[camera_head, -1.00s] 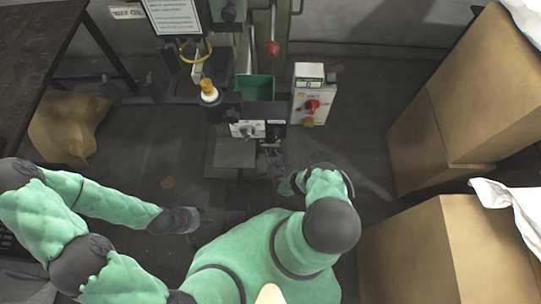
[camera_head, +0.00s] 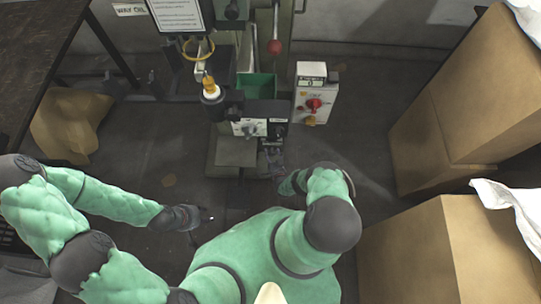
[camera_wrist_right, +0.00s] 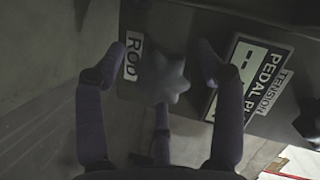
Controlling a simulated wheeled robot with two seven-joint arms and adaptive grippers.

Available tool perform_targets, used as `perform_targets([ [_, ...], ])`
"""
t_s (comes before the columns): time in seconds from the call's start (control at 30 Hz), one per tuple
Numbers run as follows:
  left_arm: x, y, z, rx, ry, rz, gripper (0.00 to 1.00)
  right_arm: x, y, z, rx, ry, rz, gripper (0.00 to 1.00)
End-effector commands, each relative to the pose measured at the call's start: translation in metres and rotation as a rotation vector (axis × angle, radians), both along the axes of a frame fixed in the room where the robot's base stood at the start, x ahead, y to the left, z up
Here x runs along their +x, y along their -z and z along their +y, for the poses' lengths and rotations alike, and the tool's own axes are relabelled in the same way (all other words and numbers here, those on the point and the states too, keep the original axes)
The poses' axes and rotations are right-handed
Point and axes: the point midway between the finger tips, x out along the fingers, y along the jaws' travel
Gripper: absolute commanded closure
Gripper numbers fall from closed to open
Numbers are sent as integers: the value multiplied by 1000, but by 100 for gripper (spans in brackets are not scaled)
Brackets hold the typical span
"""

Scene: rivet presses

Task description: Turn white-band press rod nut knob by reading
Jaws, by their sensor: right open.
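The rod nut knob (camera_wrist_right: 165,78), a grey star-shaped knob, shows in the right wrist view beside a white "ROD" label (camera_wrist_right: 133,60). My right gripper (camera_wrist_right: 162,62) is open, its fingers spread on either side of the knob with gaps visible. Whether any finger touches it I cannot tell. In the head view my right gripper (camera_head: 273,160) is just below the front of the press (camera_head: 262,110), which has a white dial panel (camera_head: 249,128). The rod nut knob cannot be made out there. My left gripper (camera_head: 188,217) hangs low at the left, away from the press; its fingers are unclear.
A control box (camera_head: 314,94) with a red knob stands right of the press. A green bin (camera_head: 257,86) sits behind its front. A "PEDAL" and "TENSION" label plate (camera_wrist_right: 250,78) lies right of the knob. Cardboard boxes (camera_head: 430,130) line the right side; a brown sack (camera_head: 68,122) lies left.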

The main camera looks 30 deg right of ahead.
Motion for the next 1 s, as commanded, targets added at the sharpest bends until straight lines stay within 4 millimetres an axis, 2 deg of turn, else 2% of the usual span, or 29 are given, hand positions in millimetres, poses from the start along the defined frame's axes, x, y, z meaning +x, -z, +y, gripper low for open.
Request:
perform_targets([
  [0.23, 0, 0, 0, 0, 0, 0, 60, -21, -6, 4, 2, 2, 2, 31],
  [0.5, 0, 0, 0, 0, 0, 0, 60, -71, -18, 17, 5, 3, 4, 31],
  [0.7, 0, 0, 0, 0, 0, 0, 60, -100, -25, 25, 3, 0, 4, 31],
  [1.0, 0, 0, 0, 0, 0, 0, 60, -112, -29, 30, 2, -3, 2, 31],
])
